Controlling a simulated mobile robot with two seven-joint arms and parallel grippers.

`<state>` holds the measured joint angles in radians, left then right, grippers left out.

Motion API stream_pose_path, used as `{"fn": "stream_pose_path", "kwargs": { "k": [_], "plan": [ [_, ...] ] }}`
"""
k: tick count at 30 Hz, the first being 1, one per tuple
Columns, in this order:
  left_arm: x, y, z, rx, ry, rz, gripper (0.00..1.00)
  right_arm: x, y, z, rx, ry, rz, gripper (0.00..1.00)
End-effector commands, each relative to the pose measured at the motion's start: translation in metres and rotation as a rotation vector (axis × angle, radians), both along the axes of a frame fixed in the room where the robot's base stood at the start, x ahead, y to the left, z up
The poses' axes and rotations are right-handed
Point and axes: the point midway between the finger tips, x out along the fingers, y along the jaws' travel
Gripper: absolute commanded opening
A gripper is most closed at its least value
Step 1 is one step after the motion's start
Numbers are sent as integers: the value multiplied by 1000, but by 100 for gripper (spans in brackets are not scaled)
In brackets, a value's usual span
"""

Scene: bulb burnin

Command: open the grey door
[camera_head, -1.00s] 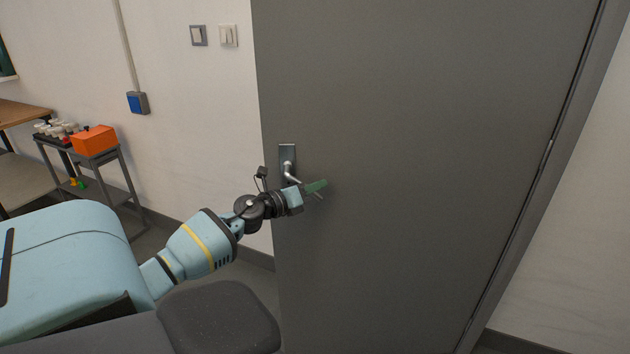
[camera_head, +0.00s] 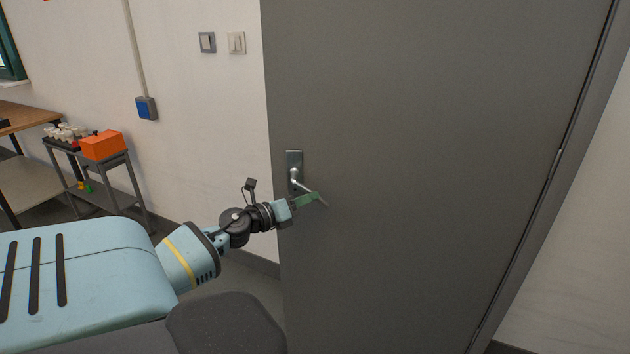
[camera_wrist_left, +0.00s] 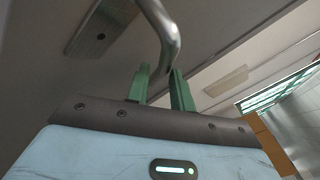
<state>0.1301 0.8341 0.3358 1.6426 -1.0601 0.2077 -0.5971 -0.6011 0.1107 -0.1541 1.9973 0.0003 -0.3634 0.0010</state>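The grey door (camera_head: 430,150) fills the middle and right of the head view. Its left edge lies against the wall with no clear gap. A metal lever handle on a plate (camera_head: 294,161) sits near that edge, sloping down to the right. My left gripper (camera_head: 312,199) is at the lever's free end, its green fingers overlapping the lever there. In the left wrist view, the bent lever (camera_wrist_left: 160,32) comes down toward the gap between the two fingers (camera_wrist_left: 160,88). The fingers stand apart; whether they touch the lever is unclear. My right gripper is not in view.
A grey trolley (camera_head: 97,208) with an orange box (camera_head: 103,145) stands at the left by the wall, beside a wooden-topped table (camera_head: 25,118). Light switches (camera_head: 236,43) and a blue wall box (camera_head: 147,108) are left of the door.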

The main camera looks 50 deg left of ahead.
Motion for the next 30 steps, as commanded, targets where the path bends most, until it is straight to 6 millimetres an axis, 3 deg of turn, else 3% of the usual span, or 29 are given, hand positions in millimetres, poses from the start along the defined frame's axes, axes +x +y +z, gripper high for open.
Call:
{"fn": "stream_pose_path", "kwargs": {
  "k": [9, 20, 23, 26, 29, 30],
  "plan": [
    [-31, 2, 0, -1, -1, 2, 23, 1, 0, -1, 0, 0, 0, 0],
    [-35, 2, 1, 0, -1, 2, 23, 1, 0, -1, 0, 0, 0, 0],
    [-35, 1, -1, -8, 1, 2, 14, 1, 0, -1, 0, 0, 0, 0],
    [-42, -7, -20, -87, 20, 7, 1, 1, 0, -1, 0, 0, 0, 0],
    [-60, -31, -69, -296, 72, 30, 0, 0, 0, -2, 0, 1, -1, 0],
    [-73, -45, -96, -420, 103, 52, 0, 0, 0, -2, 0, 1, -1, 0]
  ]
}}
